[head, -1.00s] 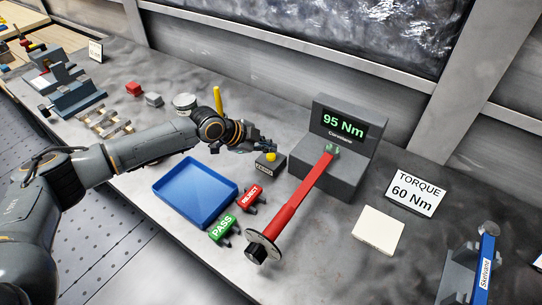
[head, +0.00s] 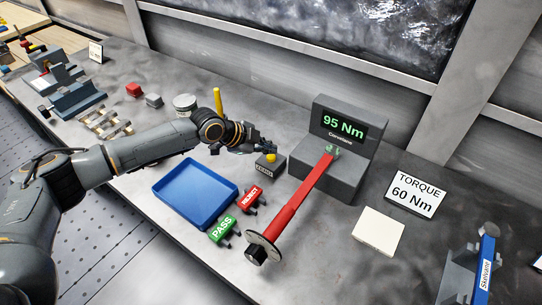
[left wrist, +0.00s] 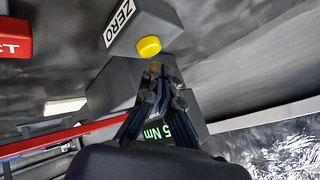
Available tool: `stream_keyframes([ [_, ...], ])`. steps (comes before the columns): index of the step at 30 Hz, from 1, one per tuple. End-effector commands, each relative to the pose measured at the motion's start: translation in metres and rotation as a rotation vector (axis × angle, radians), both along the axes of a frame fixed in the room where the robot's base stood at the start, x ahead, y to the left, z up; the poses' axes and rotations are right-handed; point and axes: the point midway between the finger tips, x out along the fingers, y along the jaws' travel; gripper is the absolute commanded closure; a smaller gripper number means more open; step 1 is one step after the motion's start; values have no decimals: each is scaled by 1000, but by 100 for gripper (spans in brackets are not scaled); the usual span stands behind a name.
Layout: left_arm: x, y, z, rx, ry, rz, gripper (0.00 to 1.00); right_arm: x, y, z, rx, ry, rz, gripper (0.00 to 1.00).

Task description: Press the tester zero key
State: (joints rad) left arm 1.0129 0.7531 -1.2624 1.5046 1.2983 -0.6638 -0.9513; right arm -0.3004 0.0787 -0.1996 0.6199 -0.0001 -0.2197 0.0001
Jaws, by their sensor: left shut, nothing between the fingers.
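The tester zero key is a small dark box (head: 268,168) with a ZERO label and a yellow button (head: 270,156) on top. In the left wrist view, the yellow button (left wrist: 149,46) and ZERO label (left wrist: 120,22) show clearly. My left gripper (head: 268,147) is shut and empty, with its tips close to the button; I cannot tell whether they touch it. The grey tester (head: 345,150) beside it reads 95 Nm. A red torque wrench (head: 303,195) lies with one end on the tester. My right gripper is not in view.
A blue tray (head: 180,205), a red REJECT stamp (head: 251,195) and a green PASS stamp (head: 222,228) lie in front of the key. A TORQUE 60 Nm sign (head: 415,194) and a pale pad (head: 378,230) are at right.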

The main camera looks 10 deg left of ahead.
Motion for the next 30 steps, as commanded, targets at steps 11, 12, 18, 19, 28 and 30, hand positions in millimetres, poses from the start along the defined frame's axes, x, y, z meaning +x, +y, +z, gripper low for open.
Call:
stream_keyframes([
  [11,0,0,-9,0,1,0,100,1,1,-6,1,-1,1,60],
  [12,0,0,-9,0,0,0,100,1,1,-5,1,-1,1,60],
  [18,0,0,-8,0,0,0,100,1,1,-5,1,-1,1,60],
  [19,0,0,-8,0,0,0,100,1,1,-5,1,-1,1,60],
  [28,0,0,-11,0,0,0,100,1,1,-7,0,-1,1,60],
  [30,0,0,-12,0,0,0,100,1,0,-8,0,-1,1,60],
])
